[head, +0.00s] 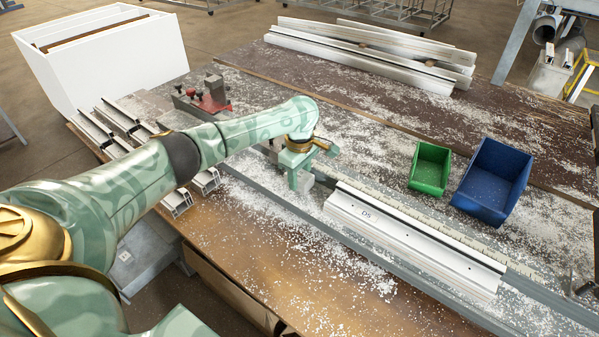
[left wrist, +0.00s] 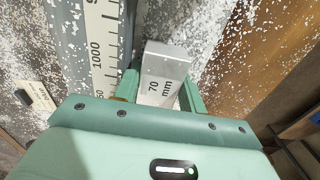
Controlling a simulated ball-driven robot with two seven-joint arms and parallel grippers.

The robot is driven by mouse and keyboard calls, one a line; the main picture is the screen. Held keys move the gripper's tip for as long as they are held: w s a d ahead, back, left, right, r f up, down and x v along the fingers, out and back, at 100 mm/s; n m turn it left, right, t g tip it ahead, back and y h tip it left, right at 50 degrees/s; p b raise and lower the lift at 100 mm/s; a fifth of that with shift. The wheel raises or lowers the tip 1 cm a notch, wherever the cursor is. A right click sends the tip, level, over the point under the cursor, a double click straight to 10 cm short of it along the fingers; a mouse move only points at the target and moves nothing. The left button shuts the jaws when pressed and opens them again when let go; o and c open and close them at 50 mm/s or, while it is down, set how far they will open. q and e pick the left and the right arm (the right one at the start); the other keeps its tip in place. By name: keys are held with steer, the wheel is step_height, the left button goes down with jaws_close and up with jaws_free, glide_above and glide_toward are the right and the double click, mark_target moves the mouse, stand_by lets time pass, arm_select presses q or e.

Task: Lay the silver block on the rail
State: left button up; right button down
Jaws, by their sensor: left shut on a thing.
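The silver block, marked "70 mm" (left wrist: 165,66), is between the fingers of my left gripper (left wrist: 160,92), which is shut on it. In the head view my left gripper (head: 303,172) is near the left end of the white profile (head: 400,236), with the grey block (head: 305,184) partly hidden by the fingers. The long grey rail (head: 262,194) runs along the bench under and past the profile. In the left wrist view a scale strip (left wrist: 101,50) lies left of the block. I cannot tell whether the block touches the rail. My right gripper is not in view.
A green bin (head: 430,169) and a blue bin (head: 493,181) stand behind the profile. Long white profiles (head: 365,57) lie at the back. A red clamp (head: 213,98) is at the left end, with short profile pieces (head: 100,132) nearby. White chips cover the bench.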

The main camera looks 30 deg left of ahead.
arm_select(q)
steer(key=shift+f, duration=0.2)
stand_by(0.3)
steer(key=o, duration=0.7)
steer(key=shift+c, duration=0.2)
steer(key=o, duration=0.5)
steer(key=shift+s, duration=0.1)
steer(key=shift+s+r, duration=0.1)
steer(key=shift+w+r, duration=0.1)
steer(key=shift+w, duration=0.1)
